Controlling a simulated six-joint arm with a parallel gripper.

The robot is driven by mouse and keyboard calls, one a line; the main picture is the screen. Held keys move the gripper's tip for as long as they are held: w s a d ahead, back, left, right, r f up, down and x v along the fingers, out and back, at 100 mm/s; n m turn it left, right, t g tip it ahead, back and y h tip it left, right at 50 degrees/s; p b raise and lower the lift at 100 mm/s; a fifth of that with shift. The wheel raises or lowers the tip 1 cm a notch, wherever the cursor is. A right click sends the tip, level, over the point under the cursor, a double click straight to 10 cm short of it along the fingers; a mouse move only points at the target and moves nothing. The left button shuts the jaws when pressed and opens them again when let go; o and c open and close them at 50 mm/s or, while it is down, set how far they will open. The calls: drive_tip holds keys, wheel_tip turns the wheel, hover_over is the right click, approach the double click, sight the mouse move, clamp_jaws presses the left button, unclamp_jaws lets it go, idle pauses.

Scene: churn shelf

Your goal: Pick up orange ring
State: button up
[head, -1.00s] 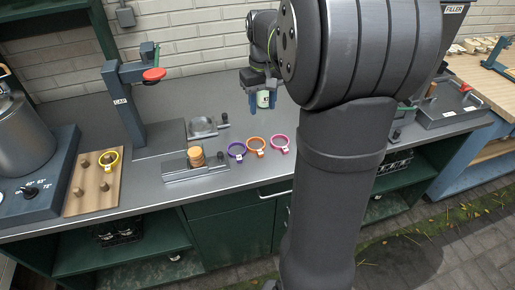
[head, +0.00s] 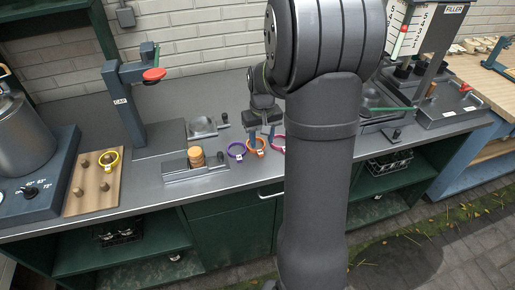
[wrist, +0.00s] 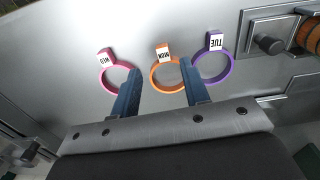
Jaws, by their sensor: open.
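The orange ring (wrist: 154,84) lies flat on the grey counter with a tab labelled MON. It also shows in the head view (head: 250,150), partly covered by my gripper. My gripper (wrist: 158,80) is open and empty, with its two blue fingers on either side of the orange ring in the wrist view. The gripper also shows in the head view (head: 264,136), above the ring. I cannot tell the exact height gap. The purple ring (wrist: 231,70), tab TUE, and the pink ring (wrist: 103,76), tab WED, lie close on either side, near the fingers.
The capping stand (head: 130,110) is further left. A yellow ring (head: 109,158) sits on a wooden peg board (head: 78,203). The counter's front edge is close to the rings.

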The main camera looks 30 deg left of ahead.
sight(261, 153)
drive_tip(key=f, duration=0.4)
drive_tip(key=shift+s+f, duration=0.3)
clamp_jaws()
